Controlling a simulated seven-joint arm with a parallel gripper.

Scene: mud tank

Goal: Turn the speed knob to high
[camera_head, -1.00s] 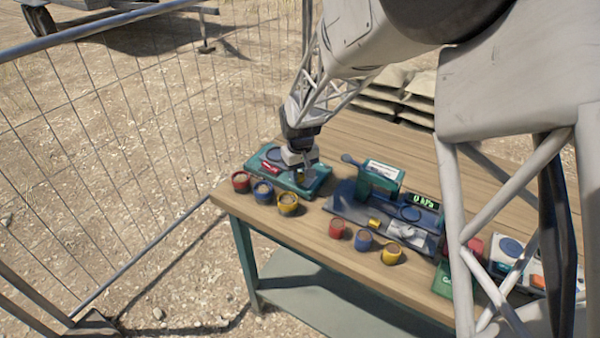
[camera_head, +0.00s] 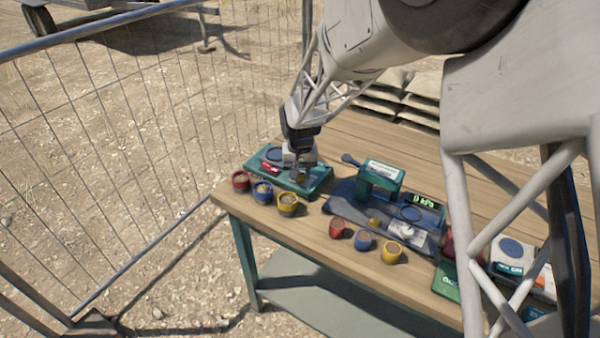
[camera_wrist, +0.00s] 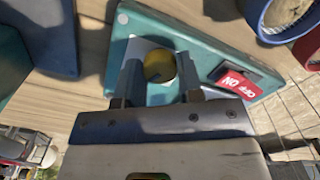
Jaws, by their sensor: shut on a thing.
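The speed knob (camera_wrist: 160,67) is a round yellow knob on a teal device (camera_head: 318,178) at the table's left end. In the wrist view the knob lies between the two fingers of my gripper (camera_wrist: 160,80), and its top shows a dark mark. My gripper (camera_head: 299,178) is shut on the knob and points down at the device. A red OFF/ON switch (camera_wrist: 236,83) sits beside the knob on the same device. In the head view the knob is mostly hidden by my gripper. Speed markings cannot be read.
Red (camera_head: 241,181), blue (camera_head: 263,191) and yellow (camera_head: 288,204) cups stand in front of the device. A second teal-and-blue device (camera_head: 381,177) with a display stands to the right, with several cups before it. A wire fence (camera_head: 150,140) runs along the left.

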